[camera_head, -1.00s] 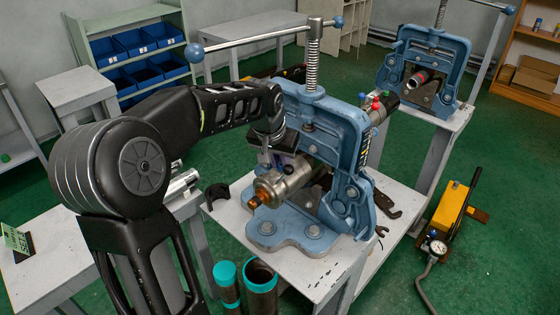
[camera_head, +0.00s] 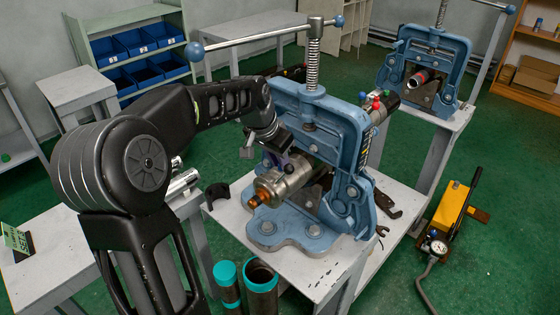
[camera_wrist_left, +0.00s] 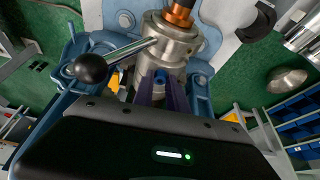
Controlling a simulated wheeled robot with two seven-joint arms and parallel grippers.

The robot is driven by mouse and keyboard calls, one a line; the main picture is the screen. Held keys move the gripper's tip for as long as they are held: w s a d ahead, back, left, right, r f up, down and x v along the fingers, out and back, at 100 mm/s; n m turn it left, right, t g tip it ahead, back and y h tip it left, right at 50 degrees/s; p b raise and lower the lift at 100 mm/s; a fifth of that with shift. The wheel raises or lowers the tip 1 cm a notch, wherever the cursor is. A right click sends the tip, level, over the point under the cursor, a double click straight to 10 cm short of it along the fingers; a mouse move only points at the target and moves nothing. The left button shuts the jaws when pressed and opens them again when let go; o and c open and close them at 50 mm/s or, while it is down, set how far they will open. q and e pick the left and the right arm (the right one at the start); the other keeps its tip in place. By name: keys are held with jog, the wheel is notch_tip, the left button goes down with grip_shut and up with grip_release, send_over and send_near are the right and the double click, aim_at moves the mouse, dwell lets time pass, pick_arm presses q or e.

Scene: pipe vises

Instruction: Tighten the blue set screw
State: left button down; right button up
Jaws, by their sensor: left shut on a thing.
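A steel cylindrical fitting (camera_head: 283,182) with a copper-coloured tip is clamped in the near blue vise (camera_head: 315,120). It also shows in the wrist view (camera_wrist_left: 172,42). My left gripper (camera_head: 271,160) reaches down to the fitting from the left. In the wrist view its two purple fingers (camera_wrist_left: 161,88) are closed around a small blue piece, which looks like the blue set screw (camera_wrist_left: 160,76), against the side of the fitting. Most of the screw is hidden by the fingers. Red, green and blue knobs (camera_head: 376,104) show on the pipe behind the vise. My right gripper is out of view.
The vise's long handle bar (camera_head: 255,38) crosses above my left arm. A second blue vise (camera_head: 427,65) stands on a bench behind. Pipes with teal ends (camera_head: 262,278) stand in front of the near bench. A yellow pump (camera_head: 452,210) is on the floor at right.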

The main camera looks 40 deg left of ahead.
pick_arm(q)
jog(key=m+h+b, duration=0.1)
jog(key=m, duration=0.2)
jog(key=shift+w+a, duration=0.1)
jog(key=shift+a, duration=0.1)
jog(key=shift+m+h, duration=0.6)
jog(key=shift+m, duration=0.9)
jog(key=shift+r, duration=0.1)
jog(key=c, duration=1.3)
grip_release()
jog(key=shift+g, duration=0.3)
